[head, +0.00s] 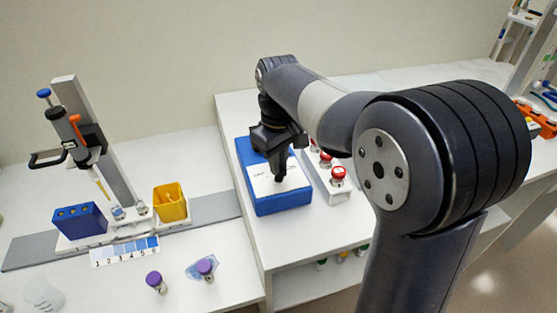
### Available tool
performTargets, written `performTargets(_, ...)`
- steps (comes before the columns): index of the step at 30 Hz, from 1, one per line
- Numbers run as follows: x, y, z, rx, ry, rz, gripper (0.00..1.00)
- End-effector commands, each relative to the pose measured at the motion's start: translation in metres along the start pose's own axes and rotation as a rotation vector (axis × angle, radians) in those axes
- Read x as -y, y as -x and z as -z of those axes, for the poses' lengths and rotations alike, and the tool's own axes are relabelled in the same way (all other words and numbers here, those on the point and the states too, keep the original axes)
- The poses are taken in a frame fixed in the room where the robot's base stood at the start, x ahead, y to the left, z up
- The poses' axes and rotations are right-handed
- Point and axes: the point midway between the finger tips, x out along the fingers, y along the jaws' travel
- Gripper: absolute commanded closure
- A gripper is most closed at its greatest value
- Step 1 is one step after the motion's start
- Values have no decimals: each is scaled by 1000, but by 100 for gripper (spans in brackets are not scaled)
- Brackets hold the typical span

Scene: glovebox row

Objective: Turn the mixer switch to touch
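The likely mixer is a blue box (283,203) with a pale top panel (262,185) that carries small dark print. It sits on the white bench to the right of the gap between benches. My gripper (279,179) points down over the panel, its dark fingertips at or just above the surface; I cannot tell if they touch. The fingers look close together, but their gap is not clear. The switch is not distinguishable, and my gripper and wrist cover part of the panel and the box's back.
A white rack (327,184) with several red-capped vials stands close right of the blue box. On the left bench are a pipette stand (88,130), a blue rack (79,221), a yellow holder (170,203) and two purple-capped vials (155,281). My arm covers much of the right bench.

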Motion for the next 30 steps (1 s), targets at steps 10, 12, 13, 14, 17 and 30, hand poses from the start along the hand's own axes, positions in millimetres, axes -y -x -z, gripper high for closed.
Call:
performTargets(10,0,0,0,0,-1,0,100)
performTargets(12,0,1,0,0,-10,0,100)
performTargets(13,0,2,0,0,-20,0,100)
performTargets(14,0,2,0,0,-34,0,100)
performTargets(17,0,4,0,1,-110,1,100)
performTargets(30,-1,2,0,-1,-463,0,100)
